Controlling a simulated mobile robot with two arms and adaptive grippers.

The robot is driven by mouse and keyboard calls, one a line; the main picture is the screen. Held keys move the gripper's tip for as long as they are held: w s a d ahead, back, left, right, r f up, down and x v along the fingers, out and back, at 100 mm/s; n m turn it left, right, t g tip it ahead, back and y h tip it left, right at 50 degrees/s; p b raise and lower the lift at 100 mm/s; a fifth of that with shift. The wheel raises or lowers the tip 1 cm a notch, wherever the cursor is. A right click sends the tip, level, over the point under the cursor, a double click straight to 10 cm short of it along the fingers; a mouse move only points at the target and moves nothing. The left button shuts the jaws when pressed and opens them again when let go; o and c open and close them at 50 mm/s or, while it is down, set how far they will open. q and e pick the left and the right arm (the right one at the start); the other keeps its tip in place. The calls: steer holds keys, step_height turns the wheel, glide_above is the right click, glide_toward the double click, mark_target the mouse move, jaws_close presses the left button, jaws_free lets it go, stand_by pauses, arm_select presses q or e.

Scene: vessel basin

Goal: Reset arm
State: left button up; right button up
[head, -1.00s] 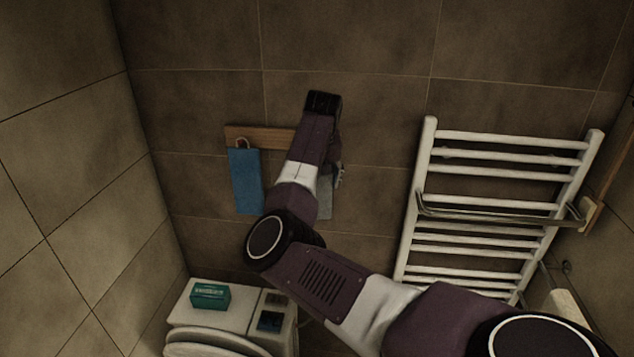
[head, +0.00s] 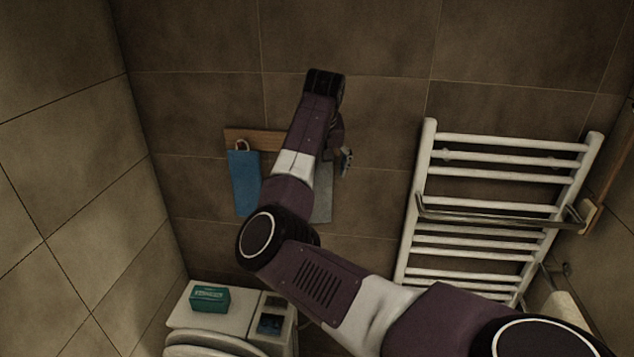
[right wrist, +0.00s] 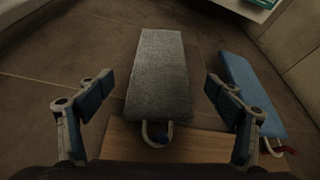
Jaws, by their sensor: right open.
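My right arm reaches in from the lower right of the head view, bent at the elbow. Its right gripper (head: 346,161) shows only in part behind the forearm, in front of the tiled wall. In the right wrist view the right gripper (right wrist: 155,95) is open and empty, with its two fingers wide apart. A grey towel (right wrist: 158,78) hangs between the fingers in that picture, and I see no contact. In the head view the grey towel (head: 322,193) is partly hidden by my arm. My left gripper is not in view.
A wooden rack (head: 258,139) on the wall holds a blue towel (head: 244,180). A white towel radiator (head: 424,180) is at the right. A white toilet (head: 215,325) with a teal box (head: 210,298) on it stands lower left. Wall above the rack is bare.

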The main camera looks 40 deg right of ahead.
steer(key=v, duration=0.6)
steer(key=shift+s, duration=0.1)
